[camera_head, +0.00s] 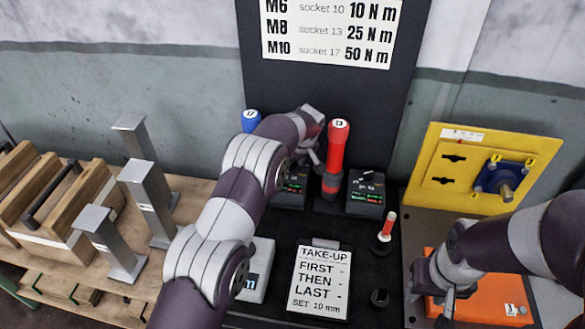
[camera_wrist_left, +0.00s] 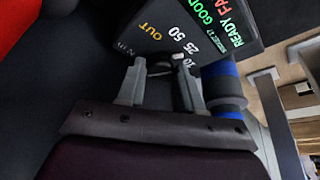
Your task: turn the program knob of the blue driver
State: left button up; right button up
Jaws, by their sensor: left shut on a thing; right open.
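The blue driver stands behind my left arm in the head view, where only its blue cap (camera_head: 250,119) marked 17 shows clearly. Its blue body (camera_wrist_left: 222,85) is at the right in the left wrist view. Its black control box (camera_head: 291,188) stands beside it; the face (camera_wrist_left: 185,30) reads SOCKET 17 and 10, 25, 50 and OUT. My left gripper (camera_head: 312,162) is at this box, with its fingers (camera_wrist_left: 160,80) shut on the small program knob (camera_wrist_left: 160,68), which is mostly hidden. My right gripper (camera_head: 430,300) is open and empty at the orange block's left edge.
A red driver (camera_head: 336,150) marked 13 stands right of my left gripper, with its own control box (camera_head: 366,192). A TAKE-UP card (camera_head: 319,280) lies in front. A yellow plate (camera_head: 480,165) and an orange block (camera_head: 485,297) are at right. Grey metal posts (camera_head: 148,190) stand at left.

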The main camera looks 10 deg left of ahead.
pick_arm(q)
jog(key=shift+r+n+p, duration=0.1)
jog(key=shift+n+p, duration=0.2)
jog(key=shift+r+n+g+p, duration=0.15)
jog(key=shift+n+g+p, duration=0.15)
jog(key=shift+n+p, duration=0.35)
jog(key=shift+d+f+n+y+p, duration=0.1)
jog(key=shift+f+n+y+p, duration=0.2)
jog(key=shift+p, duration=0.65)
